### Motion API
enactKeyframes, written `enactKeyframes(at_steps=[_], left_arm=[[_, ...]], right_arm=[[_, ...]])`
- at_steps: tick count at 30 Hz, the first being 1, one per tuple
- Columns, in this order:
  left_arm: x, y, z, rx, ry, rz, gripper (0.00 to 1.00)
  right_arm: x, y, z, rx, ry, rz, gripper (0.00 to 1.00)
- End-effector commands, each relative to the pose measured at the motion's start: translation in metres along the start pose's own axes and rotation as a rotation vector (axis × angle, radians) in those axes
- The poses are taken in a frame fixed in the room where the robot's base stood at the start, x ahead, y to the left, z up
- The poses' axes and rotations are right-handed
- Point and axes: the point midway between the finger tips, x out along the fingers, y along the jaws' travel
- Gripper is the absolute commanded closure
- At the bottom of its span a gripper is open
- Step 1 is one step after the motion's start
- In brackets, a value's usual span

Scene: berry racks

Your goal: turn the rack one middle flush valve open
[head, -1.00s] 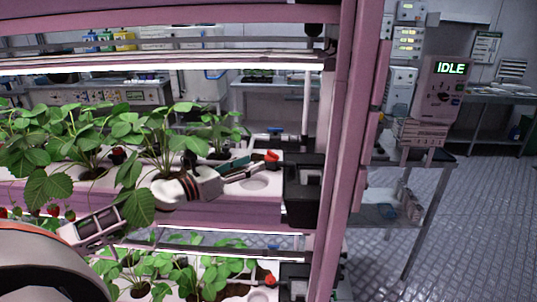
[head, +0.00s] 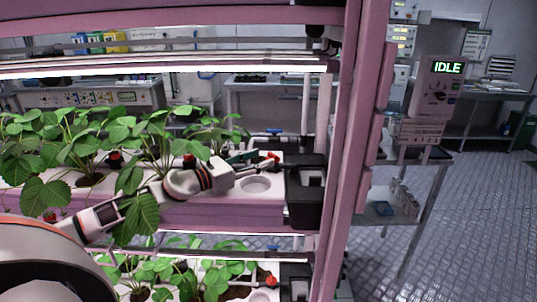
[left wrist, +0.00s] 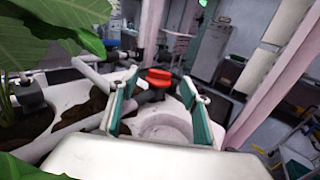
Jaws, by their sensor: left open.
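A red valve handle (head: 271,156) sits on a dark pipe at the right end of the upper visible white planting tray. It also shows in the left wrist view (left wrist: 158,77), just beyond the gripper's fingers and roughly centred between them. My left gripper (head: 256,160) reaches over the tray from the left, its teal-padded fingers close to the handle. In the left wrist view its two fingers (left wrist: 160,102) are spread apart with nothing between them. Whether a finger touches the handle cannot be told. My right gripper is not in view.
Strawberry plants (head: 75,150) crowd the tray on the left, with leaves over my arm. A pink rack post (head: 350,150) and a black box (head: 306,188) stand right of the handle. A lower tray has another red handle (head: 271,281). A blue handle (head: 274,131) is behind.

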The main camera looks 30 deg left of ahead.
Motion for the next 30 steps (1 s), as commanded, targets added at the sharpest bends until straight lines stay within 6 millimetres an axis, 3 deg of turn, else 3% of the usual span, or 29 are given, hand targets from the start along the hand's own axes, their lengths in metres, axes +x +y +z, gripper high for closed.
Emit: enactKeyframes(at_steps=[10, 23, 27, 28, 30], left_arm=[[0.034, 0.000, 0.002, -0.001, -0.001, -0.001, 0.53], [0.040, -0.001, 0.000, 0.001, 0.001, -0.002, 0.53], [0.040, -0.001, 0.000, 0.001, 0.001, -0.002, 0.87], [0.040, -0.001, 0.000, 0.001, 0.001, -0.002, 0.91], [0.040, -0.001, 0.000, 0.001, 0.001, -0.001, 0.91]], right_arm=[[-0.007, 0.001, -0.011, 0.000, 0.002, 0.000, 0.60], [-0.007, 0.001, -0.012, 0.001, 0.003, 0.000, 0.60], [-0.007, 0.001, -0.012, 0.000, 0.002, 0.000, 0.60], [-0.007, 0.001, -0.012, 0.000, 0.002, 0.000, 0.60], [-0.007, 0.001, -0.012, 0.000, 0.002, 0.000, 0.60]])
